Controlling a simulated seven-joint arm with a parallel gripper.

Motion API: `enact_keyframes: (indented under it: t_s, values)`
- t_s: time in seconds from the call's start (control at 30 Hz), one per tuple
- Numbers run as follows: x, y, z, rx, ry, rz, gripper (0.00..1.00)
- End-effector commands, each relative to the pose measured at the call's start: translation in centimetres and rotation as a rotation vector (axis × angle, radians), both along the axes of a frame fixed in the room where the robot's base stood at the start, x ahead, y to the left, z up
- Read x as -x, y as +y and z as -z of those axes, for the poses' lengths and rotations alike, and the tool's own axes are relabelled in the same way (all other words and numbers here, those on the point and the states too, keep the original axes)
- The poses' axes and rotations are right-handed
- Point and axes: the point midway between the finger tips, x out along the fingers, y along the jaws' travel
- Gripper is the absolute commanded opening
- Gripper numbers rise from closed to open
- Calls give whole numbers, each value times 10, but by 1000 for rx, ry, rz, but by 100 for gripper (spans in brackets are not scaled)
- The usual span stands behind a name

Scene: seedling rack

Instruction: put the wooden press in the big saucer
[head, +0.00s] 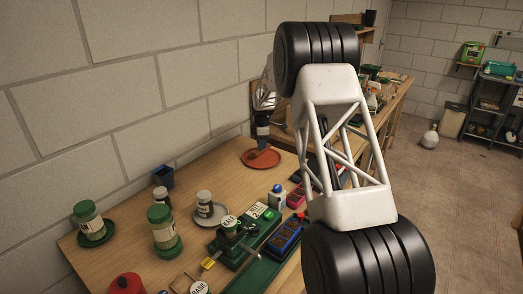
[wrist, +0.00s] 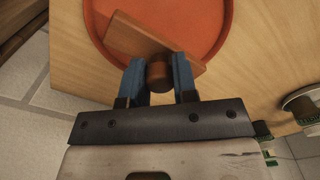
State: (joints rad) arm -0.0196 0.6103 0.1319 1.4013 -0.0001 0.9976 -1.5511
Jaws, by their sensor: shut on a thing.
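The wooden press is a flat reddish-brown wooden block (wrist: 133,38) with a round knob handle, seen in the wrist view. My gripper (wrist: 157,72) has its two blue fingers shut on the knob. The block lies at a slant over the big saucer (wrist: 190,18), a round terracotta dish with a raised rim. I cannot tell whether the block touches the saucer's floor. In the head view the saucer (head: 273,161) is on the wooden bench near the wall, with my gripper (head: 263,146) right above it; the press is hardly visible there.
Green-lidded jars (head: 165,232) stand at the bench's left. A white bottle (head: 277,197) and green trays (head: 240,245) are in front of the big saucer. A blue pot (head: 163,177) stands by the wall. Bare bench surrounds the saucer's left side.

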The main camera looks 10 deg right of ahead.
Motion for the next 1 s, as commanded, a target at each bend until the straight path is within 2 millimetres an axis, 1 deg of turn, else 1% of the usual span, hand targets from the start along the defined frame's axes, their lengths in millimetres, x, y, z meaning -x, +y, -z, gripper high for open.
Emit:
enact_keyframes:
  t_s: [0.43,0.7,0.8,1.0]
  values:
    - [-2,0,2,0,0,0,0]
    - [-2,0,27,0,1,0,0]
    - [-2,0,33,0,0,0,0]
    - [-2,0,35,0,0,0,0]
